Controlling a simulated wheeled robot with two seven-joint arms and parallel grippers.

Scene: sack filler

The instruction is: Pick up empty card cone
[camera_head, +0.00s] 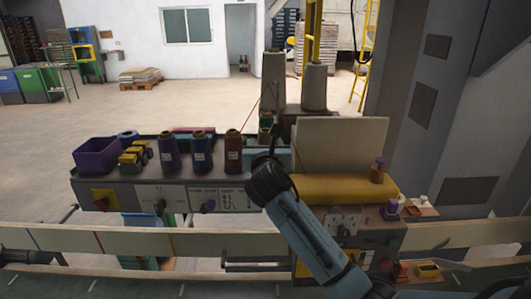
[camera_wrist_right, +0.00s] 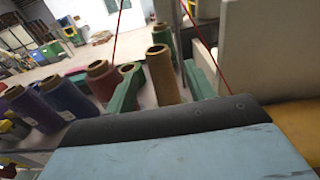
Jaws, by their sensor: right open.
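The empty card cone (camera_wrist_right: 163,76) is a bare tan-brown tube with an open top. It stands upright on the machine's shelf in the right wrist view. My right gripper (camera_wrist_right: 161,88) is open, with one green finger to the left of the cone and one to its right in that view. I cannot tell whether either finger touches it. My left gripper is not seen.
A maroon thread cone (camera_head: 233,152) stands close left of my gripper; it also shows in the wrist view (camera_wrist_right: 103,82). Blue cones (camera_head: 202,150) and a purple bin (camera_head: 97,156) are further left. A green cone (camera_wrist_right: 162,36) is behind. A beige panel (camera_head: 340,145) stands right.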

